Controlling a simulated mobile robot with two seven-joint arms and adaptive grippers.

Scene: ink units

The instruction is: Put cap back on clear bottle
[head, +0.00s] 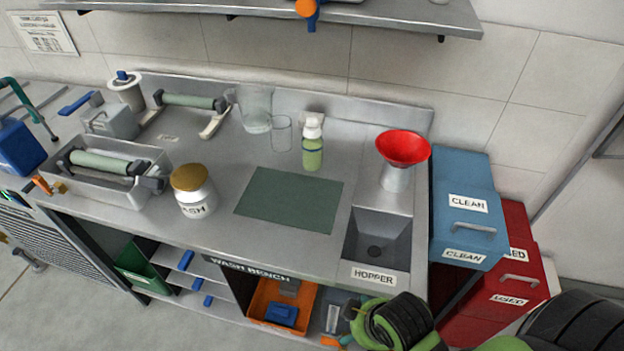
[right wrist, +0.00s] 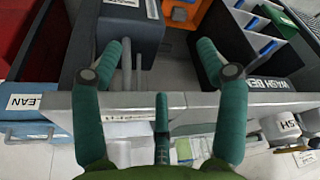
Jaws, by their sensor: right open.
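In the head view a see-through bottle with green contents (head: 312,155) stands upright at the back of the bench, behind the dark green mat. A white top (head: 313,126) sits on it; I cannot tell whether this is a cap or a nozzle. I cannot make out a separate loose cap. My right gripper shows in the right wrist view (right wrist: 163,72) with its teal fingers spread and nothing between them. It is low by the bench's front edge, near the hopper, well apart from the bottle. My left gripper is not in view.
A wash jar with a brown lid (head: 194,190), a glass jug (head: 255,108) and a clear beaker (head: 281,133) stand on the bench. A red funnel (head: 403,148) is at right, behind the hopper basin (head: 377,240). The dark green mat (head: 290,199) is bare.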

